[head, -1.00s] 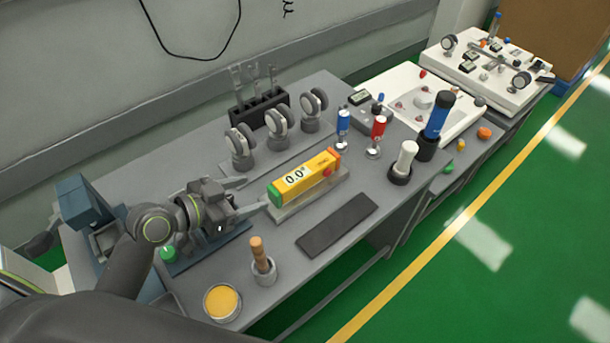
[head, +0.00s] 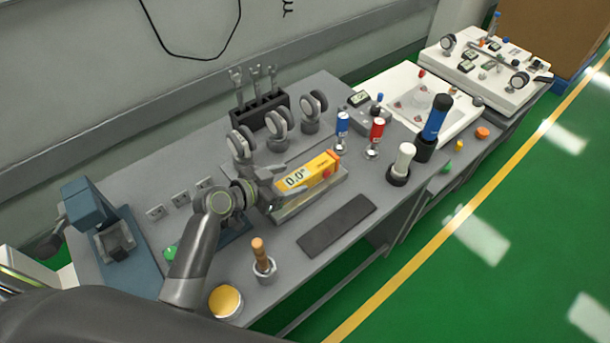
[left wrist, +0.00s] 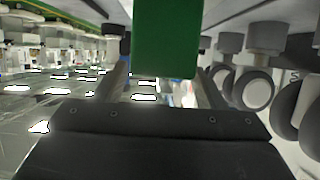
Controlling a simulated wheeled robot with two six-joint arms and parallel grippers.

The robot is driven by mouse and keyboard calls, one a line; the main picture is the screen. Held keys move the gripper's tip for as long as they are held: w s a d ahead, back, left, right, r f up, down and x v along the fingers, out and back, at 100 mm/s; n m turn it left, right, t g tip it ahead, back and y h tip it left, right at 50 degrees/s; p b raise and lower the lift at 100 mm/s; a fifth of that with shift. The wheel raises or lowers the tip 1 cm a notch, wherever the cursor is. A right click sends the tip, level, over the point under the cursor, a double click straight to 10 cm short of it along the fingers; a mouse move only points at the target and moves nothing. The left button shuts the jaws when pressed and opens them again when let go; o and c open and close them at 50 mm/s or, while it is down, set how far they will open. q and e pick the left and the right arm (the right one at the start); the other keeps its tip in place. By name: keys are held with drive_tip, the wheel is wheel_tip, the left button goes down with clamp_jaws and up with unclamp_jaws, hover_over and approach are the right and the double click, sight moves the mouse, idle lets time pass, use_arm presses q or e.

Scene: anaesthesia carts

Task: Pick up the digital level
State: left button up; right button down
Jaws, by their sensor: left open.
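The digital level (head: 318,170) is a yellow bar with a 0.0° display and an orange far end. It lies on a pale grey block (head: 338,187) on the bench. My left gripper (head: 287,186) is open at the level's near end, with its fingers along either side. The gripper hides the green near end in the head view. In the left wrist view the green end (left wrist: 166,38) stands large between the two open fingers (left wrist: 166,88). I cannot tell whether the fingers touch it. My right gripper is not in view.
A dark mat (head: 337,224) lies in front. A wooden-handled tool (head: 260,250) in a cup and a yellow-topped tin (head: 225,300) stand near the front edge.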

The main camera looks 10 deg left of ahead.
use_arm(q)
drive_tip(key=shift+x, duration=0.95)
drive_tip(key=c, duration=1.3)
